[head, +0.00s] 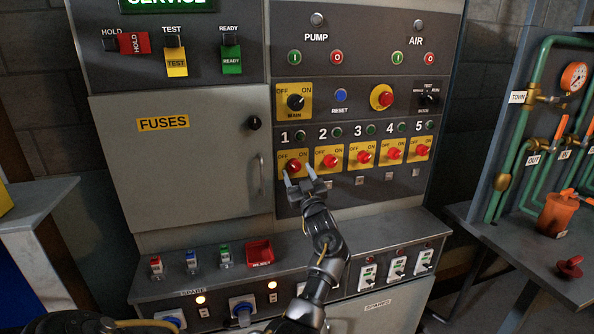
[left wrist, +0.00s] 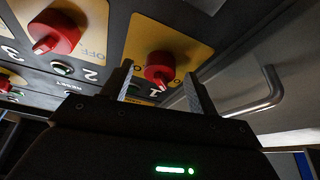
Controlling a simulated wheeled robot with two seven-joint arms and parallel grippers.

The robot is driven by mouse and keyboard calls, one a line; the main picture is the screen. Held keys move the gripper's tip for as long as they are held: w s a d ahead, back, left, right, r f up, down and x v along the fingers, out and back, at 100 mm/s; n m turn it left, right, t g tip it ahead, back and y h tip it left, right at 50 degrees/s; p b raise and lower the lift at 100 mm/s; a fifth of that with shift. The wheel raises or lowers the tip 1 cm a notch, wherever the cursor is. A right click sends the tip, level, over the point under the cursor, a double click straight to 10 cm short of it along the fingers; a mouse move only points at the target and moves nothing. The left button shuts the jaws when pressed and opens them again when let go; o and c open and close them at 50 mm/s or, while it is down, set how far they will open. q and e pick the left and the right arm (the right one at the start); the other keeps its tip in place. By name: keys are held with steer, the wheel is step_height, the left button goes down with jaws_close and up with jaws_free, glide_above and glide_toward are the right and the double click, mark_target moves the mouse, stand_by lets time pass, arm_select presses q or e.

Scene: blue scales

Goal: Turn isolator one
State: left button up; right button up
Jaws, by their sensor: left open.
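Isolator one is a red rotary knob (head: 293,165) on a yellow OFF/ON plate, leftmost in the numbered row, under the figure 1. It also shows in the left wrist view as a red knob (left wrist: 160,66) on its yellow plate. My left gripper (head: 298,174) is open just in front of it. In the left wrist view the two fingers (left wrist: 159,82) stand apart, one on each side of the knob. I see no clear contact. Which mark the knob points to is hard to tell. My right gripper is not in view.
Isolator two (head: 330,160) is close on the right, with more red knobs beyond. The black MAIN switch (head: 295,102) is above. The FUSES door (head: 180,165) with its handle is on the left. A ledge (head: 215,285) with plugs and small switches juts out below.

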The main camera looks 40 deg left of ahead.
arm_select(q)
steer(key=shift+w+a+r, duration=0.2)
steer(key=shift+w+a, duration=0.05)
steer(key=shift+a, duration=0.15)
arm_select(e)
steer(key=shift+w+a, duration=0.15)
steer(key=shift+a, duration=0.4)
